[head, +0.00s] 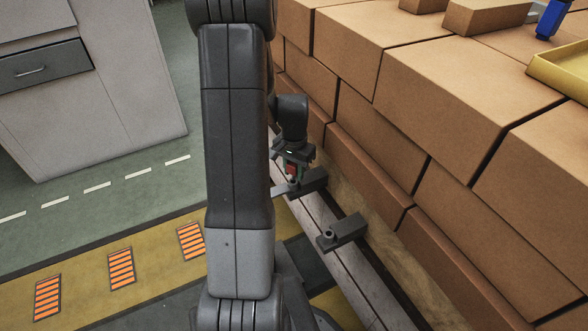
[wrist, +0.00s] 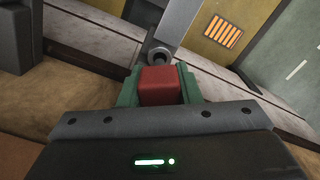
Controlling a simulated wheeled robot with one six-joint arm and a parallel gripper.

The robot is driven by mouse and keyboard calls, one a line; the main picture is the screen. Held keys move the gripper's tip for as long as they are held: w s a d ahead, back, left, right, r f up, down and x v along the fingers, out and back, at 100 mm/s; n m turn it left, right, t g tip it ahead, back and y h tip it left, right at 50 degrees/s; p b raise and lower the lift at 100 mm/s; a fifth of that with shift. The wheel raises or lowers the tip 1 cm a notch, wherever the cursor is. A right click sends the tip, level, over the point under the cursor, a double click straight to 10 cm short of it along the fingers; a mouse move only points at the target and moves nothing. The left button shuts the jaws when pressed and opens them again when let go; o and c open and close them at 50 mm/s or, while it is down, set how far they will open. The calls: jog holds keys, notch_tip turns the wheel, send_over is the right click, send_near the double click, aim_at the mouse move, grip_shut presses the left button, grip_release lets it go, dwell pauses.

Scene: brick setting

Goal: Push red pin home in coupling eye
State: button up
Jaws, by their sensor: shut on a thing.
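The red pin (wrist: 160,86) is held between the green-padded fingers of my gripper (wrist: 160,88) in the wrist view. In the head view the red pin (head: 291,169) shows small in my gripper (head: 293,172), low beside the brick stack. A grey bar with a round coupling eye (wrist: 159,54) lies just beyond the pin in the wrist view. The pin's lower end is hidden, so I cannot tell whether it is in the eye. In the head view a dark block (head: 312,180) is right beside my gripper. A second dark block with a round eye (head: 343,232) stands nearer.
Stacked brown bricks (head: 390,140) rise close on the right. A yellow tray (head: 562,72) and a blue item (head: 552,18) sit on top. A grey cabinet (head: 110,90) stands at left. The floor between has orange-striped grates (head: 121,268) and is free.

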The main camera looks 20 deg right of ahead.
jog(key=shift+f, duration=0.25)
jog(key=shift+f+b, duration=0.65)
jog(key=shift+r, duration=0.15)
jog(key=shift+r+p, duration=0.7)
jog(key=shift+r, duration=0.05)
